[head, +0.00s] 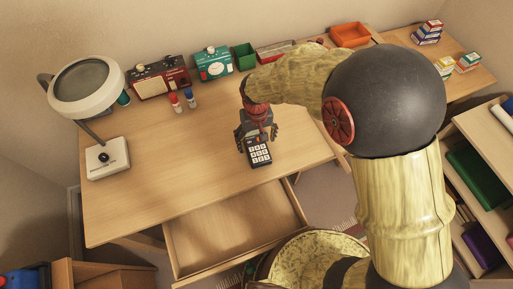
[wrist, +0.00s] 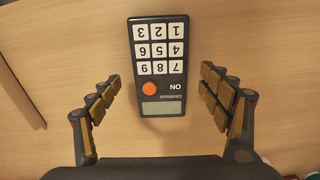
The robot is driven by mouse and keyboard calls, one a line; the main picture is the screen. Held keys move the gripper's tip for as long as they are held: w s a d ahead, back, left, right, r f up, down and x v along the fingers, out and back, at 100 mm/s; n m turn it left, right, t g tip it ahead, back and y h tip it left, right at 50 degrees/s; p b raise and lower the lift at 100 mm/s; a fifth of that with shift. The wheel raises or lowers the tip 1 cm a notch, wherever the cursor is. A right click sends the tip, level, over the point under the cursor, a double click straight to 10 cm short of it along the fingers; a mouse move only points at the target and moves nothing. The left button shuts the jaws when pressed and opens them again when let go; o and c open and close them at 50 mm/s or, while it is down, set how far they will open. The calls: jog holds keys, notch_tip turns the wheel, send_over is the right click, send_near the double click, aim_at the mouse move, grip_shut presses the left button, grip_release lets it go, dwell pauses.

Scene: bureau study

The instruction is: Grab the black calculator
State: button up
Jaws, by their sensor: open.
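The black calculator (head: 259,152) lies on the wooden desk near its front edge, above the open drawer. It has white number keys. In the wrist view the calculator (wrist: 157,65) shows upside down, with an orange button and a grey display at its lower end. My gripper (head: 257,133) is just above the calculator's far end. In the wrist view its two fingers (wrist: 162,98) are spread apart, one on each side of the calculator's display end, with clear gaps. Nothing is between them but the calculator, which they do not appear to touch.
The desk (head: 150,205) is clear around the calculator. An open, empty drawer (head: 235,228) juts out in front. A magnifier lamp (head: 107,157) stands at the left.

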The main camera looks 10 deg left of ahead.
jog(key=shift+f, duration=0.85)
jog(key=shift+r, duration=0.1)
jog(key=shift+c, duration=0.5)
jog(key=c, duration=1.3)
